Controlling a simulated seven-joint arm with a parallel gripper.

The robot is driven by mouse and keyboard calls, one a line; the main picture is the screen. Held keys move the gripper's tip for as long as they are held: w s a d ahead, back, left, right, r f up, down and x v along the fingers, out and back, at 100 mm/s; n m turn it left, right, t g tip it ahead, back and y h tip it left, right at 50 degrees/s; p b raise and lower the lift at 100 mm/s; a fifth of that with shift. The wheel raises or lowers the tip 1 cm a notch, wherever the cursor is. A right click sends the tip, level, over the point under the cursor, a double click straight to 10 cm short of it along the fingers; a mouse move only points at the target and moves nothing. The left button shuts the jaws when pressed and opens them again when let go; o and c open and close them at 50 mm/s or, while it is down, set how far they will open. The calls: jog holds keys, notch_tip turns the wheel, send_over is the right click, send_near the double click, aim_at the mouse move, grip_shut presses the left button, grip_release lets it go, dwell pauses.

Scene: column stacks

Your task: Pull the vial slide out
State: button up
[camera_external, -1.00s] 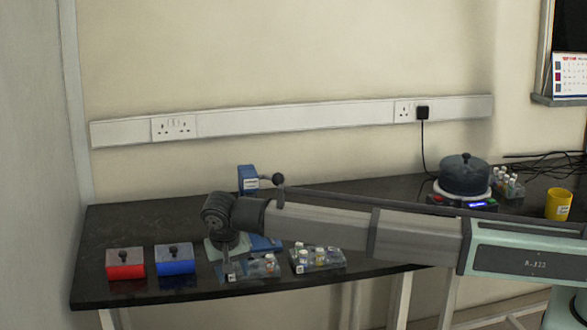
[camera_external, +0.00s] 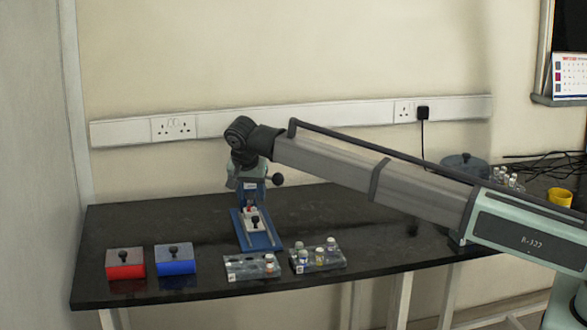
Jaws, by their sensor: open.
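The blue vial device (camera_external: 273,243) stands on the bench with its long base running toward the front. A light slide (camera_external: 262,229) with a black knob (camera_external: 254,221) lies on that base between rails. A small thing with some red on it, perhaps a vial, shows at the slide's back end; it is too small to tell. My gripper (camera_external: 250,200) is open and points down over the back of the slide, in front of the blue upright. Its fingertips are hard to make out, and it hides part of the upright. The knob is in front of my gripper, apart from it.
Two clear racks, one at left (camera_external: 240,270) and one at right (camera_external: 328,262), hold small vials at the front. A red box (camera_external: 125,270) and a blue box (camera_external: 174,266) with black knobs stand at left. A dark pot (camera_external: 464,165) and yellow cup (camera_external: 560,196) are at right.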

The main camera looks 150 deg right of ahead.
aim_at(255, 218)
jog(key=x, duration=0.9)
grip_shut()
dwell(0.4)
jog(key=shift+w, duration=0.1)
